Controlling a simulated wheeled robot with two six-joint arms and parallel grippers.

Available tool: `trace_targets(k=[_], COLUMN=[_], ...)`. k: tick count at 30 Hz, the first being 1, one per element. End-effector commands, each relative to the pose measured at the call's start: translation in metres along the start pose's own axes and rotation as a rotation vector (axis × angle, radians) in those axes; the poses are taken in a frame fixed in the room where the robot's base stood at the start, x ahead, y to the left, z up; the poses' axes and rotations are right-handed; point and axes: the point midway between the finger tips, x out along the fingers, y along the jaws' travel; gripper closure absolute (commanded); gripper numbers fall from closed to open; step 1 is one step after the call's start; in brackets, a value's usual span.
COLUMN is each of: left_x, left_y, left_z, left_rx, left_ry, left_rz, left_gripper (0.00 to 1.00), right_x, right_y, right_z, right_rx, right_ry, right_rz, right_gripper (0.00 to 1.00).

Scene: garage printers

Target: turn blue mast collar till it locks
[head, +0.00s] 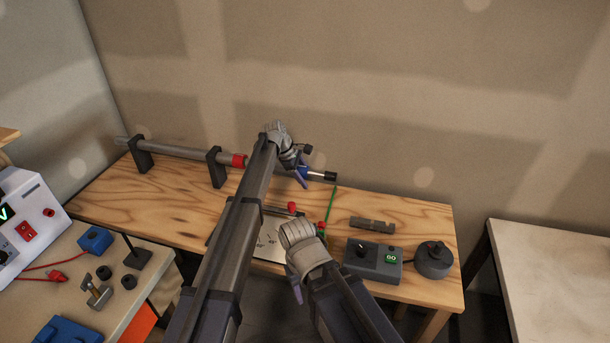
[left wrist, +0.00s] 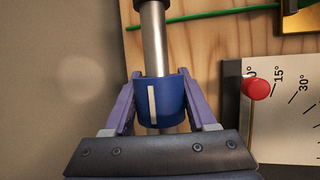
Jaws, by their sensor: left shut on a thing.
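The blue mast collar (left wrist: 172,100) is a short ring around a grey metal mast (left wrist: 155,45) in the left wrist view. It has a white line running along the mast, left of its middle. My left gripper (left wrist: 160,103) is shut on the collar, one purple finger on each side. In the head view my left arm hides much of the mast; the blue collar (head: 304,171) shows just beyond the left gripper (head: 300,173). The mast's black end (head: 330,176) points right. My right gripper (head: 294,287) hangs low in front of the bench, its fingers mostly hidden.
A plate with angle marks (left wrist: 290,130) and a red knob (left wrist: 256,89) lies beside the collar. A red band (head: 238,160) and black brackets (head: 216,168) stand left. A control box (head: 374,263) reading GO and a black round part (head: 434,260) sit right.

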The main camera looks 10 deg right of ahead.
Motion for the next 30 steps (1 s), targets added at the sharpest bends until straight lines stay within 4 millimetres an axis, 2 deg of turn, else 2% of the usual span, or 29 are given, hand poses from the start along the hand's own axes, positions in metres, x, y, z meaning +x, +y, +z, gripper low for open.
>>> trace_targets(k=[14,15,23,30], left_x=[0.0003,0.0002,0.0001,-0.0003], left_y=[-0.0025,-0.0026,-0.0015,-0.0009], left_z=[0.0003,0.0003,0.0003,0.0004], left_rx=[-0.003,-0.003,-0.003,-0.004], left_ry=[0.001,0.001,0.000,0.000], left_rz=[-0.017,-0.017,-0.015,-0.013], left_gripper=[0.99,0.42,0.14,0.14], right_x=[-0.0003,-0.0003,-0.0005,-0.0009], right_y=[0.0000,0.0000,0.0000,0.0001], right_z=[0.0000,0.0000,0.0000,0.0001], right_rx=[0.000,0.000,0.000,0.000], right_ry=[0.000,0.000,0.000,0.000], right_rz=[0.000,0.000,0.000,0.000], right_gripper=[0.50,0.50,0.50,0.50])
